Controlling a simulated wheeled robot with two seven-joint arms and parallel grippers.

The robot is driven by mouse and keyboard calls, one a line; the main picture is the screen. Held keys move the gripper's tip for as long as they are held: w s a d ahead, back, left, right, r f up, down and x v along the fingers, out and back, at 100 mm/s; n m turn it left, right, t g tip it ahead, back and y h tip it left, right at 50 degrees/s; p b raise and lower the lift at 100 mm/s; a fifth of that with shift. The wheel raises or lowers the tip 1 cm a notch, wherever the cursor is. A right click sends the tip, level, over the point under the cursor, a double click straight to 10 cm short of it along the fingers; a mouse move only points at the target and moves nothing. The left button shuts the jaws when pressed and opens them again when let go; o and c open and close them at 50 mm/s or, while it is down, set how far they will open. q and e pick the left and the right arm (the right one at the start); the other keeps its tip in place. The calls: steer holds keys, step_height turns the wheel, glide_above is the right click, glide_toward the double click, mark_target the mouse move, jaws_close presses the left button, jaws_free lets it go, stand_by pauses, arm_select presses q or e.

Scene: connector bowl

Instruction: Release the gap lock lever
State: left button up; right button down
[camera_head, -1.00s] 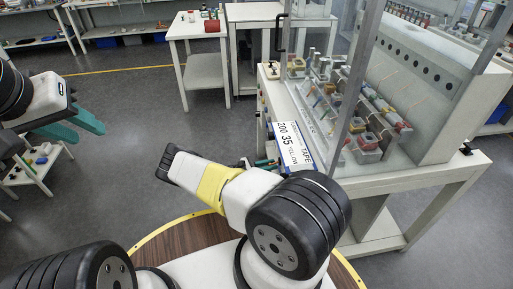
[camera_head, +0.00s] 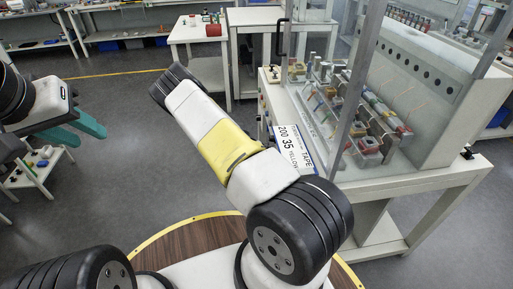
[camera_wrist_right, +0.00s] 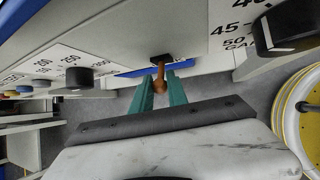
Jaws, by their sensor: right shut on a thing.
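The gap lock lever (camera_wrist_right: 160,78) is a small orange-brown handle under a black mount on the underside of the machine panel. It shows in the right wrist view. My right gripper (camera_wrist_right: 160,88) has its teal fingers on either side of the lever and is shut on it. The lever's end shows between the fingers. In the head view my own right arm hides this gripper and the lever. My left gripper (camera_head: 92,137) is at the left of the head view, open and empty over the floor, far from the machine.
The machine's bench (camera_head: 420,180) stands at the right, with a white label plate (camera_head: 292,148) on its near edge. In the right wrist view a black knob (camera_wrist_right: 78,77) is left of the lever and a larger black knob (camera_wrist_right: 287,27) is right of it. A yellow-rimmed reel (camera_wrist_right: 300,110) is at the right.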

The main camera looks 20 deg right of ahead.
steer(key=shift+d+r+y, duration=0.1)
steer(key=shift+r+y, duration=0.05)
steer(key=shift+y, duration=0.35)
steer(key=c, duration=1.3)
jaws_free()
steer(key=v, duration=0.7)
steer(key=shift+r, duration=0.4)
steer(key=shift+s, duration=0.15)
